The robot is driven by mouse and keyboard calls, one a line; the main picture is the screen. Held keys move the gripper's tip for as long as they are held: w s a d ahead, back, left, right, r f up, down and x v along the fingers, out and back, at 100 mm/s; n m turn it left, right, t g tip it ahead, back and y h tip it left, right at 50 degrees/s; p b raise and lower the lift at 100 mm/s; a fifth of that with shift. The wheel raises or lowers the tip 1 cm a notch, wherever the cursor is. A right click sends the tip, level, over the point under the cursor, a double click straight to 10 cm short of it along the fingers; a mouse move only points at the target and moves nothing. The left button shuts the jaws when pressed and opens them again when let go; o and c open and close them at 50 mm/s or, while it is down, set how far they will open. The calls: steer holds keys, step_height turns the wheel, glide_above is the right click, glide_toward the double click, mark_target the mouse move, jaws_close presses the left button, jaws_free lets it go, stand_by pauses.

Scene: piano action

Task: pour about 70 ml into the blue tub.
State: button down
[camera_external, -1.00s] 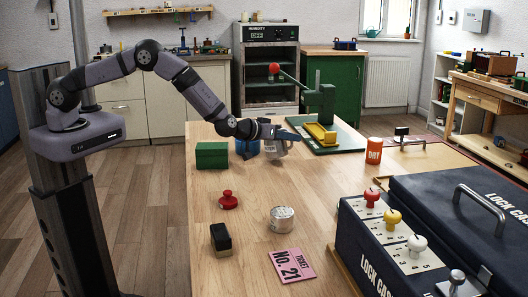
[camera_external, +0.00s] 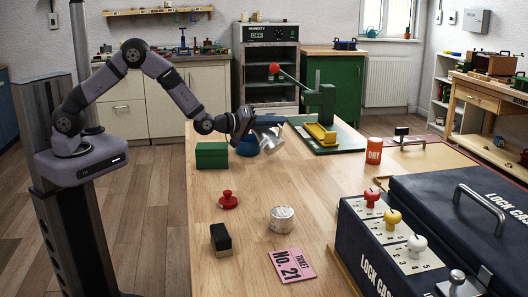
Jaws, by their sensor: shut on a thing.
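My gripper (camera_external: 252,128) is shut on a silvery metal vessel (camera_external: 271,140) and holds it above the far part of the table. The vessel is tilted, and its lower end leans down and to the right. No stream of liquid is visible, and the contents of vessel and tub are hidden.
A green box (camera_external: 212,155) stands left of the tub. A green press (camera_external: 322,110) with a yellow part is to the right. A red knob (camera_external: 228,200), a tin (camera_external: 281,219), a black-topped block (camera_external: 221,239) and a pink ticket (camera_external: 292,265) lie nearer.

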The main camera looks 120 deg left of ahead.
steer(key=shift+s+a+r+n+y, duration=0.1)
steer(key=shift+s+r+n+y, duration=0.35)
steer(key=shift+r+n, duration=0.25)
steer(key=shift+s+r+n+t, duration=0.4)
steer(key=shift+s+n, duration=0.05)
steer(key=shift+n, duration=0.05)
steer(key=shift+s+a+r+n+y, duration=0.1)
steer(key=shift+s+r+n+y, duration=0.15)
steer(key=shift+s+r+n, duration=0.2)
steer(key=shift+s+r+n+b, duration=0.1)
steer(key=shift+s+n+b, duration=0.1)
steer(key=shift+n+b, duration=0.1)
stand_by(0.7)
steer(key=shift+s+a+r+n+t+y+b, duration=0.15)
steer(key=shift+s+n+b, duration=0.15)
steer(key=shift+s+b, duration=0.2)
steer(key=shift+s+r+n+t+y+b, duration=0.1)
steer(key=shift+s+r+n+b, duration=0.15)
steer(key=shift+s+b, duration=0.25)
steer(key=shift+s+a+r+n+t+y+b, duration=0.15)
steer(key=shift+s+n+b, duration=0.15)
steer(key=shift+s+b, duration=0.15)
stand_by(0.5)
